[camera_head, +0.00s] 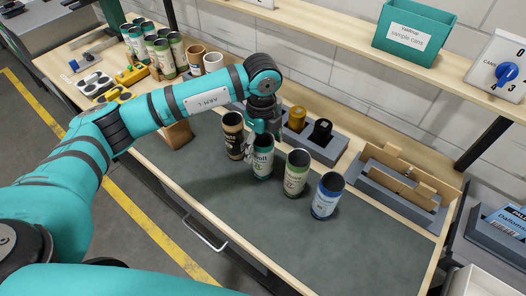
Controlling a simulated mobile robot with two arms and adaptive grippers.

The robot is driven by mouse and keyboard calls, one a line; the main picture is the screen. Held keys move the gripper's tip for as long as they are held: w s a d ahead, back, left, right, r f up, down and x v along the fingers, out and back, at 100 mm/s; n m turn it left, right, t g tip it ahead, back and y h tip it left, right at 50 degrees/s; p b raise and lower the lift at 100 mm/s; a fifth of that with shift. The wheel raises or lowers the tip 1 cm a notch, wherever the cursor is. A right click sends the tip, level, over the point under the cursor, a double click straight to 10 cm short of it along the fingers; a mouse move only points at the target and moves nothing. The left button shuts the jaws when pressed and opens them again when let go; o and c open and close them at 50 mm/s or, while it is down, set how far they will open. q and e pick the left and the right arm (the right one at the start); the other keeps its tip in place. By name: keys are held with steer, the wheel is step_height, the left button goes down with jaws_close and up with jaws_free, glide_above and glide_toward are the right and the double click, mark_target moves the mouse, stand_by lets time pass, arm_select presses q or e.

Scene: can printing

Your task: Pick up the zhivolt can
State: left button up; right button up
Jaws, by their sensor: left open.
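Several open-topped cans stand upright in a diagonal row on the dark mat: a brown one (233,143), a teal one (263,163), a green one (296,176) and a blue one (326,199). The teal can's label is partly legible and ends in something like "ull" or "olt"; I cannot surely read "zhivolt" on any can. My left gripper (262,135) comes from above, open, with its fingers at the teal can's rim. They hide part of that rim; whether they touch it I cannot tell. My right gripper is out of view.
Behind the row, a grey holder (322,150) carries a yellow and a black item. A wooden-and-grey rack (397,184) stands to the right. More cans (163,60) and cups stand at the back left. The mat's front (330,255) is clear. A shelf (330,30) runs above.

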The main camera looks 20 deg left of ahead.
arm_select(q)
steer(key=shift+f, duration=0.95)
steer(key=c, duration=0.8)
steer(key=shift+c, duration=0.3)
steer(key=shift+r, duration=0.15)
